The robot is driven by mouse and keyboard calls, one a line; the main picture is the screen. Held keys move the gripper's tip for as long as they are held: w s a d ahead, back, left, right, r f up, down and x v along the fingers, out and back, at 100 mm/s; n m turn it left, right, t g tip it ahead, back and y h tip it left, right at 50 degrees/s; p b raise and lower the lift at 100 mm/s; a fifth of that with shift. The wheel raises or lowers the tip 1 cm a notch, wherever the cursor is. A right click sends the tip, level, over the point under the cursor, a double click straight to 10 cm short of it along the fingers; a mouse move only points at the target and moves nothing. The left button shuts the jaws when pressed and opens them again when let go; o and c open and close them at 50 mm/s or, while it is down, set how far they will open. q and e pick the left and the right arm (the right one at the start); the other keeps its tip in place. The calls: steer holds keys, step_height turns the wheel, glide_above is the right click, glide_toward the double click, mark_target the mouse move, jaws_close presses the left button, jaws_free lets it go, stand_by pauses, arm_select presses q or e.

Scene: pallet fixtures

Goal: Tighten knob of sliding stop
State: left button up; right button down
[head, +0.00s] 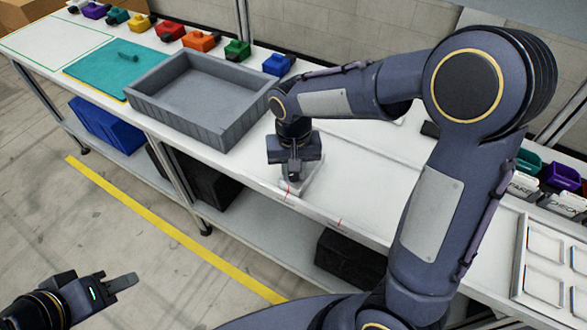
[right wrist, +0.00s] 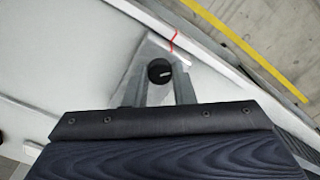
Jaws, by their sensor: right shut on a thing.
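In the right wrist view a round black knob (right wrist: 160,71) with a short white pointer line sits on the pale metal sliding stop (right wrist: 152,50). My right gripper (right wrist: 163,82) is shut on the knob, one finger on each side of it. In the head view my right gripper (head: 293,172) points down onto the sliding stop (head: 314,185) at the bench's front edge, and hides the knob. A red mark (right wrist: 174,41) lies beside the stop. My left gripper (head: 122,283) is empty, away from the bench over the floor; its jaw gap is unclear.
A grey tray (head: 216,132) stands left of the stop on the white bench (head: 353,195). A teal mat (head: 112,68) and several coloured bins lie further left and behind. A fixture with square pockets (head: 545,262) is at the right. A second red mark (head: 338,222) is on the edge.

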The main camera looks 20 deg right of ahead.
mark_target(294, 174)
steer(key=m, duration=0.5)
steer(key=shift+r+m, duration=0.1)
steer(key=shift+m, duration=0.2)
steer(key=shift+w+m+p, duration=0.1)
steer(key=shift+m+p, duration=0.55)
steer(key=shift+m, duration=1.65)
steer(key=c, duration=1.2)
jaws_free()
step_height(294, 174, up, 8)
steer(key=shift+f, duration=0.15)
